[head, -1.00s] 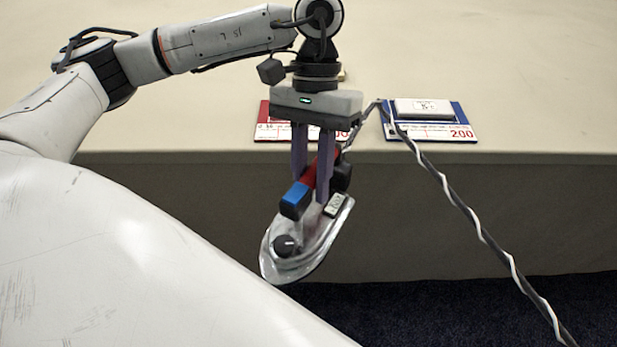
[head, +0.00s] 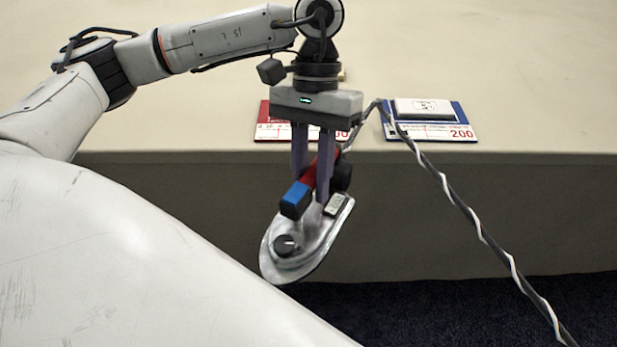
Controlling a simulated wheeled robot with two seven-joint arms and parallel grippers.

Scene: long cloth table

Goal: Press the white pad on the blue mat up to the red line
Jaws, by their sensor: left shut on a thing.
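The white pad (head: 424,108) lies on the blue mat (head: 462,113), near the table's front edge at the right. The mat's white front strip carries the number 200 and red marks; the red line is too small to make out clearly. My left gripper (head: 312,195) is shut on the handle of a clothes iron (head: 322,235) with a red and blue handle and a grey soleplate body. It holds the iron tilted in front of the table edge, left of and nearer than the blue mat. My right gripper is not in view.
A red mat (head: 264,127) lies left of the blue one, partly hidden behind my left gripper. The iron's twisted black and white cord (head: 455,195) crosses the blue mat's left side and runs down to the lower right. The table (head: 530,70) is clear behind and at right.

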